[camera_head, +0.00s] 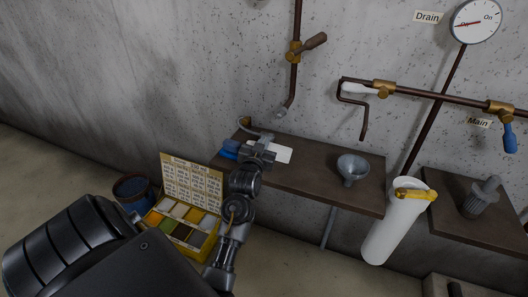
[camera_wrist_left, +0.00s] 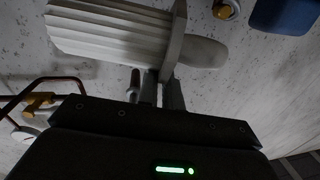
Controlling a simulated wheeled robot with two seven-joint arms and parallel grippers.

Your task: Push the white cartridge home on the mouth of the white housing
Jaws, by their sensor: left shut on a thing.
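The white housing (camera_head: 388,238) is a tall, slightly tilted cylinder in the right part of the head view. A yellow collar (camera_head: 415,194) sits at its mouth. My left gripper (camera_head: 259,152) is over the left part of the brown shelf, well left of the housing. It is shut on the white cartridge (camera_head: 283,154), which shows as a pale patch beside the fingers. In the left wrist view the cartridge (camera_wrist_left: 105,35) is ribbed, lies across the picture and has a smooth rounded end past the finger. The cartridge is apart from the housing. My right gripper is not in view.
A grey funnel (camera_head: 353,168) stands on the brown shelf (camera_head: 310,183) between gripper and housing. A hooked pipe (camera_head: 364,118) hangs above. Blue items (camera_head: 230,148) lie left of the gripper. A yellow sectioned box (camera_head: 182,222) is lower left; a dark grey fitting (camera_head: 478,203) stands right.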

